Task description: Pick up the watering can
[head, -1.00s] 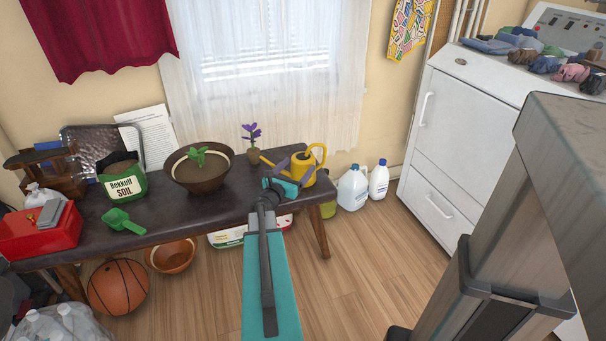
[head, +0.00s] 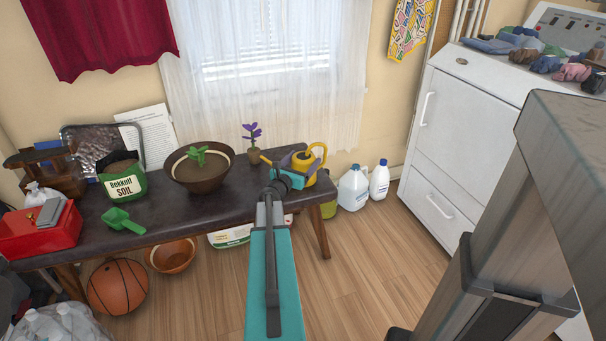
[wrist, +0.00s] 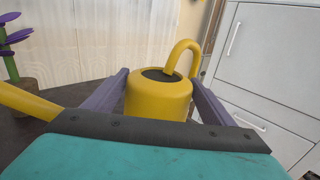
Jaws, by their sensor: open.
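The yellow watering can (head: 320,159) stands upright near the right end of the dark bench. It also shows in the wrist view (wrist: 158,98), with its spout pointing left and its curved handle rising at the right. My gripper (head: 300,158) is open at the can, and its body hides part of the can in the head view. In the wrist view the two purple fingers (wrist: 157,90) lie on either side of the can's body. I cannot tell whether they touch it. The can's lower part is hidden by my gripper.
The dark bench (head: 150,215) also holds a potted purple flower (head: 253,150) just left of the can, a brown bowl with a seedling (head: 199,175), a soil bag (head: 122,182) and a green scoop (head: 122,220). White jugs (head: 353,190) stand on the floor right of the bench.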

